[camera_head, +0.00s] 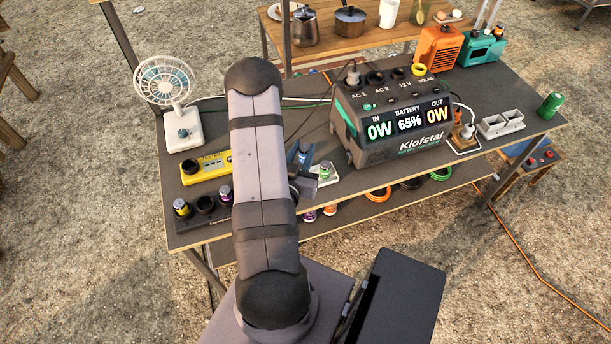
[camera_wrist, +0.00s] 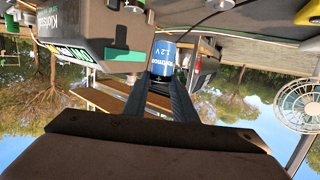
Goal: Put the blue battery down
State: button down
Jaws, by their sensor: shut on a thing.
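The blue battery (camera_wrist: 161,58), with white lettering, is between the fingertips of my gripper (camera_wrist: 162,82) in the wrist view. My gripper is shut on it. In the head view, my gripper (camera_head: 304,172) is just right of my arm, over the table in front of the power station. The blue battery shows there as a small blue piece (camera_head: 303,153), partly hidden by my arm and fingers. A small pale tray (camera_head: 331,179) with a green-topped battery is close to the right of my gripper. Whether the blue battery touches anything below is not clear.
A dark dock (camera_head: 205,206) holds yellow- and purple-marked batteries at the table's front left. A yellow device (camera_head: 198,170) and white fan (camera_head: 183,133) stand behind it. The large power station (camera_head: 392,118) stands right of my gripper. A green can (camera_head: 551,105) stands far right.

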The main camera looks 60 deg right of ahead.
jog(key=shift+s+a, duration=0.1)
jog(key=shift+s, duration=0.1)
jog(key=shift+f+b, duration=0.85)
jog(key=shift+f, duration=2.05)
jog(key=shift+f, duration=0.1)
jog(key=shift+f, duration=2)
jog(key=shift+f, duration=0.2)
jog(key=c, duration=1.7)
grip_release()
